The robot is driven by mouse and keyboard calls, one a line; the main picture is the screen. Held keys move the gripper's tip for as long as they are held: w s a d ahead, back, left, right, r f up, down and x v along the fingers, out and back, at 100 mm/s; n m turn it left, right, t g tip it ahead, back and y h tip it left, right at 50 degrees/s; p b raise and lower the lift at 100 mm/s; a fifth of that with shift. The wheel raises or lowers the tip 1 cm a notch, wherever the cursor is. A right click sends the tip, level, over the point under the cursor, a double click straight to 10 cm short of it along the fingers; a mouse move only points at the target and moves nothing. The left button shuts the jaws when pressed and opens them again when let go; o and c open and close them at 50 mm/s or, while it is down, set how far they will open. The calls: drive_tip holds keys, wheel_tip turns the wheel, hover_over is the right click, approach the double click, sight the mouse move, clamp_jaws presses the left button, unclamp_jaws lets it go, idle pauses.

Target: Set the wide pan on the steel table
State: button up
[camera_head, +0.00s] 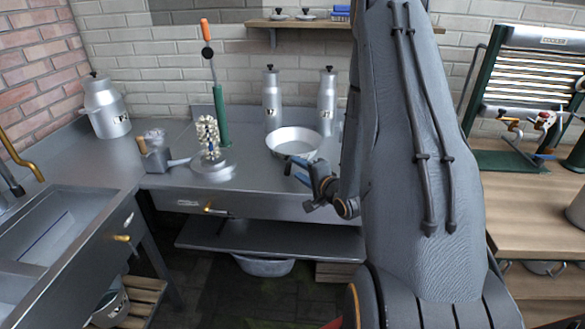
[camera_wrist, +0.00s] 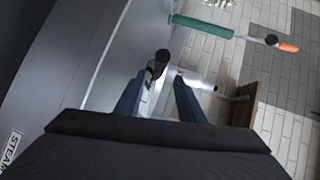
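The wide pan (camera_head: 294,146), a shallow, light metal dish, is on or just above the steel table (camera_head: 250,178), in front of two metal churns. I cannot tell whether its base touches the tabletop. My gripper (camera_head: 297,172) is at the pan's near side, close to its rim. In the wrist view my gripper (camera_wrist: 161,82) shows two blue fingers spread apart, with a gap between them.
Two churns (camera_head: 272,100) (camera_head: 327,101) stand behind the pan. A green-handled tool (camera_head: 220,103) and a beaded whisk-like item (camera_head: 208,135) stand left of it. Another churn (camera_head: 105,106) is in the left corner. The tabletop's front middle is clear. A wooden table (camera_head: 530,205) stands right.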

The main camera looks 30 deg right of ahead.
sight(286, 173)
drive_tip(key=shift+s+r, duration=0.15)
drive_tip(key=shift+s, duration=0.55)
drive_tip(key=shift+w+a+r+n+g, duration=0.15)
drive_tip(key=shift+w+a+n+g, duration=0.05)
drive_tip(key=shift+a+n+g, duration=0.35)
drive_tip(key=a+n+g, duration=0.3)
drive_tip(key=n, duration=0.1)
drive_tip(key=shift+s+a+r+h, duration=0.2)
drive_tip(key=shift+s+h, duration=0.05)
drive_tip(key=shift+h, duration=0.15)
drive_tip(key=s+a+r+n+g, duration=0.3)
drive_tip(key=s+a+n+g, duration=0.2)
drive_tip(key=s+a, duration=0.3)
drive_tip(key=s+a+r+n+g, duration=0.3)
drive_tip(key=s+a+n+g, duration=0.2)
drive_tip(key=s, duration=0.8)
drive_tip(key=a+n, duration=0.1)
drive_tip(key=a, duration=0.1)
drive_tip(key=shift+s+a+r, duration=0.15)
drive_tip(key=shift+a, duration=0.25)
drive_tip(key=shift+f+b, duration=0.3)
